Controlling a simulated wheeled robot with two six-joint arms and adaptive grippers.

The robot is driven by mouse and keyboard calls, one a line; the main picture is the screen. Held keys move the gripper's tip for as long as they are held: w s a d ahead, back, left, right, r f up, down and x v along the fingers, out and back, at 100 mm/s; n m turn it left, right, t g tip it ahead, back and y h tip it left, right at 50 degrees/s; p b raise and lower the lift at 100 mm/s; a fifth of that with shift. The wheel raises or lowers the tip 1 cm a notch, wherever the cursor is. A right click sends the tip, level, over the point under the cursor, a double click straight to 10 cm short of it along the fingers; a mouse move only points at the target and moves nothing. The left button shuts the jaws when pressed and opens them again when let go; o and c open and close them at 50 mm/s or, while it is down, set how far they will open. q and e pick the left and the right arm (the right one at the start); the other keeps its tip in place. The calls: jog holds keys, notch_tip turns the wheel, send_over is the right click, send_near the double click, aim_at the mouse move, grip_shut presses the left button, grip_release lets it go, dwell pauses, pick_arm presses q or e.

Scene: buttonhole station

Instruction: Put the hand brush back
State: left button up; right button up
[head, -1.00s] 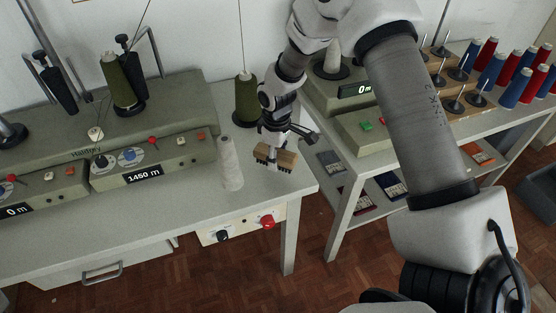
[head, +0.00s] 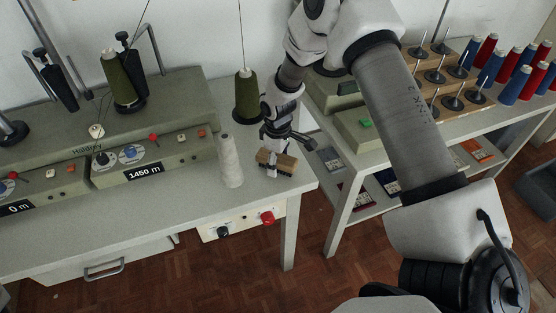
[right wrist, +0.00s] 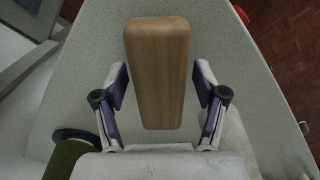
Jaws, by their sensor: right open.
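The hand brush (head: 286,162), a wooden block with dark bristles beneath, is at the right end of the grey machine table (head: 205,207), near its corner. In the right wrist view its plain wooden back (right wrist: 158,60) faces me. My right gripper (head: 272,160) is low over the brush. The right wrist view shows this gripper (right wrist: 161,85) open, with a finger on each side of the brush and a gap on both sides. The bristles are mostly hidden. My left gripper is not in view.
A white thread cone (head: 231,163) stands close left of the brush, and a green cone (head: 246,98) behind. A control panel with a red knob (head: 267,217) hangs under the table edge. A second table with spools (head: 510,85) stands to the right.

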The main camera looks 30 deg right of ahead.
notch_tip(320, 180, up, 12)
jog(key=b, duration=0.1)
jog(key=shift+r, duration=0.15)
dwell(0.5)
